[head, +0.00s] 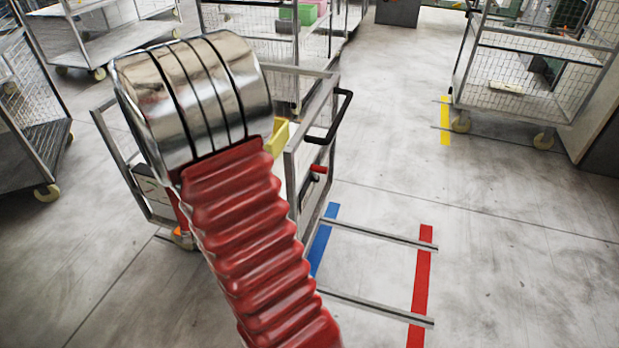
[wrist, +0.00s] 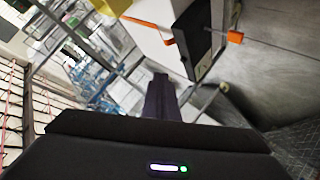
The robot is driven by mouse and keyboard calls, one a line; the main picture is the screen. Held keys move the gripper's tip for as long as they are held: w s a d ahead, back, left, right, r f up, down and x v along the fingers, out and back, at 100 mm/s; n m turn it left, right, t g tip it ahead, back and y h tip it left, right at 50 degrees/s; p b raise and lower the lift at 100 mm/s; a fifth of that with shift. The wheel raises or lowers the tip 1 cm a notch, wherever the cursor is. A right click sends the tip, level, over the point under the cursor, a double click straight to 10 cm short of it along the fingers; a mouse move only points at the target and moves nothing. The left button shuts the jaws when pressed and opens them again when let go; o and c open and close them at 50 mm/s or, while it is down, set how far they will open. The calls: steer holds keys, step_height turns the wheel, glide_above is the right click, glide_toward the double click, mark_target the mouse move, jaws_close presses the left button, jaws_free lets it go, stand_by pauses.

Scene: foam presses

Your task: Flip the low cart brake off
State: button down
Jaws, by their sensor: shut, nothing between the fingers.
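The low cart (head: 290,160) is a grey metal frame with a black push handle (head: 335,118), standing behind my arm in the head view. A small red lever (head: 318,168) on a dark mount sticks out at its right side, below the handle. In the wrist view, a black plate (wrist: 196,42) on a white panel carries an orange lever (wrist: 148,27) reaching left and an orange end piece (wrist: 235,37) on its right. My gripper (wrist: 161,80) is shut and empty, below and apart from these parts. My arm hides the gripper and much of the cart in the head view.
Two metal floor rails (head: 375,233) run from a blue strip (head: 323,240) to a red strip (head: 421,285). Mesh trolleys stand at the left (head: 30,110) and upper right (head: 535,75). A yellow bin (head: 281,133) sits in the cart.

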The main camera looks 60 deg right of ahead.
mark_target(319, 172)
steer(key=s+d+f+n+g+h, duration=0.1)
steer(key=s+d+f+g+h, duration=0.1)
steer(key=s, duration=0.5)
steer(key=s+d+f+n+g+h, duration=0.1)
steer(key=s+d+f+g+h, duration=0.1)
steer(key=s+d+f+h, duration=0.2)
steer(key=s+d+f+n+g+h, duration=0.1)
steer(key=s+d+f+h, duration=0.3)
steer(key=s, duration=0.8)
steer(key=d+f+g, duration=0.1)
steer(key=d+f, duration=0.1)
steer(key=d, duration=0.2)
steer(key=shift+d, duration=0.25)
steer(key=shift+d, duration=0.15)
steer(key=d, duration=0.4)
steer(key=w+d, duration=0.1)
steer(key=d, duration=0.4)
steer(key=w+d+r, duration=0.1)
steer(key=d, duration=0.3)
steer(key=shift+d, duration=0.25)
